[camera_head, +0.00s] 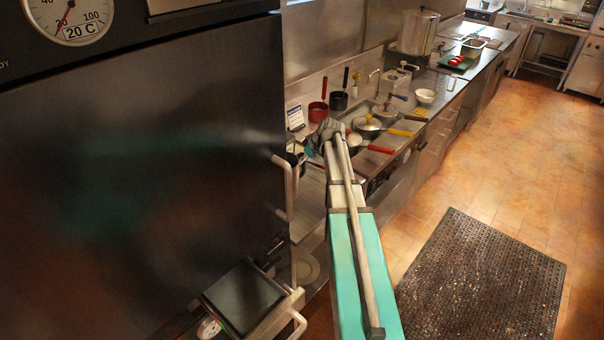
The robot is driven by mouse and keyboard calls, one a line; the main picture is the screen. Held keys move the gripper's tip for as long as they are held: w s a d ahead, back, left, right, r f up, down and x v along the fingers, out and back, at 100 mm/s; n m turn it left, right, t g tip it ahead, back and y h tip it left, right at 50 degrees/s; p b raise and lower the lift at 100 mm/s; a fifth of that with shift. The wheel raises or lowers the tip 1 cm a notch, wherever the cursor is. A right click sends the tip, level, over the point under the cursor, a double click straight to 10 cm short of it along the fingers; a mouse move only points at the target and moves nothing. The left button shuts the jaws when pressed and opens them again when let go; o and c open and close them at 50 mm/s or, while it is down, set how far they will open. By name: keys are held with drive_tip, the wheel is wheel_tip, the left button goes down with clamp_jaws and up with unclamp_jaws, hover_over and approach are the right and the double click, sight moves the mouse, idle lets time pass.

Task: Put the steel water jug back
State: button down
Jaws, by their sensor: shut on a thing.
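My arm reaches up from the bottom middle over the long steel counter. My gripper (326,132) is at its far end, small and dark, with its fingertips hard to make out. It is shut on a steel vessel (296,158), which I take to be the steel water jug. Only a small part of it shows, just left of the wrist beside the oven's edge. The oven and the arm hide the rest, and I cannot tell if its base touches the counter.
A large dark oven (140,170) with a handle fills the left. A dark mat (482,280) lies on the open tiled floor at right.

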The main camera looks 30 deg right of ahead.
drive_tip(key=shift+w+f+b, duration=0.45)
drive_tip(key=shift+w+f, duration=0.2)
drive_tip(key=shift+f, duration=0.1)
drive_tip(key=shift+d, duration=0.1)
drive_tip(key=shift+w+f+b, duration=0.2)
drive_tip(key=shift+f+b, duration=0.8)
drive_tip(key=shift+w+f+b, duration=0.2)
drive_tip(key=shift+f+b, duration=0.8)
drive_tip(key=shift+f, duration=0.15)
drive_tip(key=c, duration=0.6)
unclamp_jaws()
drive_tip(key=shift+r, duration=0.2)
